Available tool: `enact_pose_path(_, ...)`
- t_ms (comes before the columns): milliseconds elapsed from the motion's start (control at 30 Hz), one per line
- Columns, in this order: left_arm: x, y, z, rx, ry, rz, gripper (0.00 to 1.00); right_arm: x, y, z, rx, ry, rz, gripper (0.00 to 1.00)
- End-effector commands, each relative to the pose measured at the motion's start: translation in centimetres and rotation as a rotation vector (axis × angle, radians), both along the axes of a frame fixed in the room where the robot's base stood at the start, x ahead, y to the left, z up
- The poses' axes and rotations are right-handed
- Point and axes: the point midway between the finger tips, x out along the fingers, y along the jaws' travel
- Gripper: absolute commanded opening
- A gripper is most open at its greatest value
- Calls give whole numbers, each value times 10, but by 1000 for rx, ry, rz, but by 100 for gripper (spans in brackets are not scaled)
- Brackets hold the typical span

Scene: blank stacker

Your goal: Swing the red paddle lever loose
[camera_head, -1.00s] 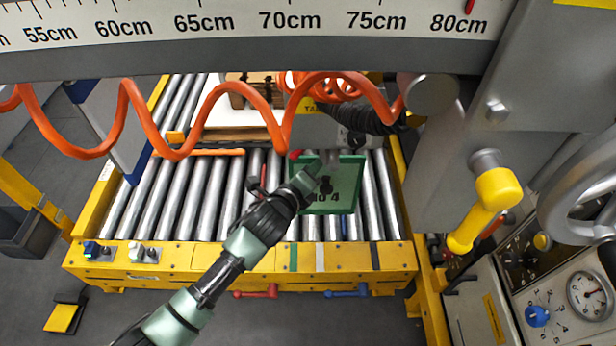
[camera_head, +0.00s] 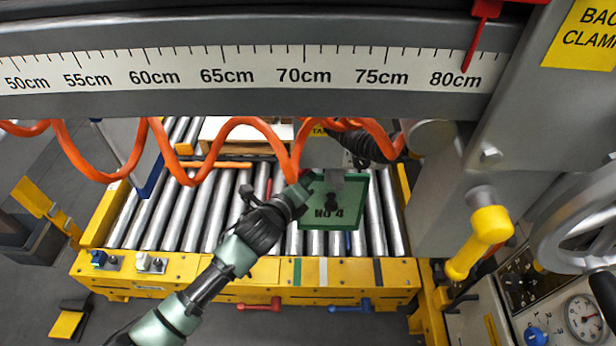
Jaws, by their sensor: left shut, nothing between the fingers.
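Several red parts show, and I cannot tell for certain which one is the paddle lever. A red-handled lever (camera_head: 260,304) lies along the front of the yellow frame, well below the gripper. My left gripper (camera_head: 308,188) is shut and empty, at the upper left edge of the green plate (camera_head: 371,232) marked NO 4. Whether it touches the red piece is unclear. My right gripper is not in view.
The plate lies on steel rollers (camera_head: 215,215) in a yellow frame (camera_head: 200,275). An orange coiled hose (camera_head: 240,125) hangs across above. A ruler beam (camera_head: 190,65) spans the top. A yellow handle (camera_head: 480,245) and handwheel (camera_head: 560,215) stand at right. A blue lever (camera_head: 350,304) is at the front.

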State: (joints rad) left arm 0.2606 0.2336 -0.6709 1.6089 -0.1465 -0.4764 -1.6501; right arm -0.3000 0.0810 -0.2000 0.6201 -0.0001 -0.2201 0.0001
Motion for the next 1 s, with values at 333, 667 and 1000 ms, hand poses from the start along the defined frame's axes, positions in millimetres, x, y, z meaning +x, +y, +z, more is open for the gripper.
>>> enact_pose_path(333, 1, 3, 4, 56, -3, 0, 0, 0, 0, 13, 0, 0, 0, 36)
enact_pose_path(667, 1, 10, 13, 202, -2, 2, 0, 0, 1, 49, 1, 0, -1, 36)
enact_pose_path(1000, 2, 19, 24, 481, -4, 2, 0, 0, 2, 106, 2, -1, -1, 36)
